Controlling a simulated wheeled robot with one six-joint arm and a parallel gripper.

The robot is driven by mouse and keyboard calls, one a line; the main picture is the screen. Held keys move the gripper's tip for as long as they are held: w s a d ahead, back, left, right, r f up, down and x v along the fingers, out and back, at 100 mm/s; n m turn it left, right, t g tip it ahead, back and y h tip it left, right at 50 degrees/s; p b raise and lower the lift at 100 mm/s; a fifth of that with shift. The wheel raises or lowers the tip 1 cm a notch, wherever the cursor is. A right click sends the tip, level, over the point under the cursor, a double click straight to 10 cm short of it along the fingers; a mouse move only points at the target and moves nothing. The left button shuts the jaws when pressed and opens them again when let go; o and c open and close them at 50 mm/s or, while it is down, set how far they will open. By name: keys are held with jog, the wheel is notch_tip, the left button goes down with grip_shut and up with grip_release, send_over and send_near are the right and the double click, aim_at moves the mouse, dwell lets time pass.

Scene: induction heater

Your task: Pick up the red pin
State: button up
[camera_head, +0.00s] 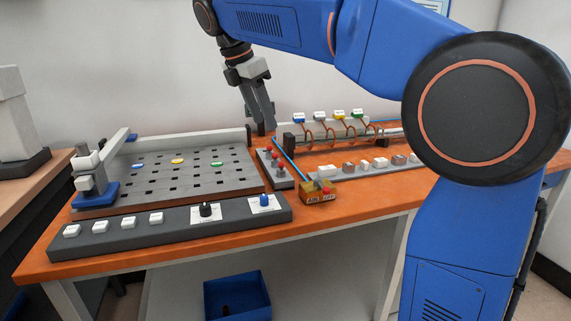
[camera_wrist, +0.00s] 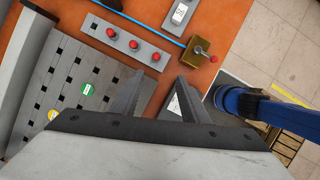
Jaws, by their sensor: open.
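Three red-topped pins stand in a row on a small grey strip (camera_wrist: 122,41) in the wrist view: one at the far end (camera_wrist: 111,32), a middle one (camera_wrist: 134,44) and one nearest my fingers (camera_wrist: 156,57). In the head view the strip lies right of the slotted plate, with red tops (camera_head: 275,154) showing on it. My gripper (camera_head: 261,124) points down above and behind the strip in the head view. In the wrist view its two fingers (camera_wrist: 162,92) are apart, with nothing between them. Which red pin is meant cannot be told.
A brass box (camera_head: 318,192) with a red-tipped lever and a blue tube stands right of the strip. The slotted plate (camera_head: 200,190) holds coloured discs. A grey control panel (camera_head: 180,232) lies in front. Copper coils (camera_head: 331,135) stand behind right. The orange table edge is near the box.

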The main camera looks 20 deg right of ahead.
jog(key=w, duration=0.1)
send_over(279, 164)
jog(key=a, duration=0.1)
jog(key=shift+n, duration=0.3)
notch_tip(279, 164, down, 11)
jog(key=shift+a+r, duration=0.15)
jog(key=shift+s+x, duration=0.15)
jog(key=shift+x, duration=1.2)
jog(key=shift+s+x, duration=0.15)
jog(key=shift+x, duration=1.2)
jog(key=shift+a, duration=0.2)
grip_shut()
